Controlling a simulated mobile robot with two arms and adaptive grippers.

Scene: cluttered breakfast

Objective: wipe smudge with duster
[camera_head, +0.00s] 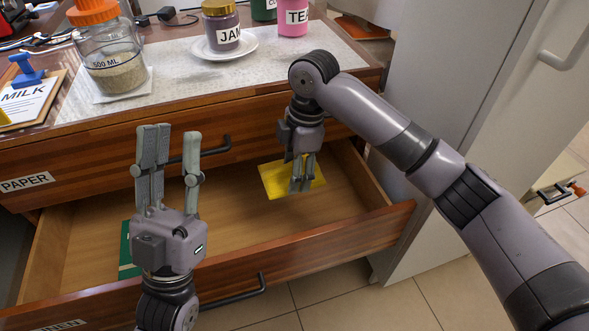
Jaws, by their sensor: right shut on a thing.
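A yellow duster (273,182) lies flat in the open lower drawer (238,225), towards its back right. My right gripper (298,186) reaches down into the drawer with its fingers shut on the duster, covering part of it. My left gripper (172,137) is open and empty, fingers pointing up, in front of the upper drawer and over the left part of the open drawer. I cannot make out a clear smudge on the pale worktop (180,83).
A green item (125,243) lies at the drawer's left, partly hidden by my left arm. On the worktop stand a glass jar (112,62) with an orange lid, a jam jar (222,30) on a white plate (250,46), a pink tea tin (293,18) and a milk clipboard (28,100).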

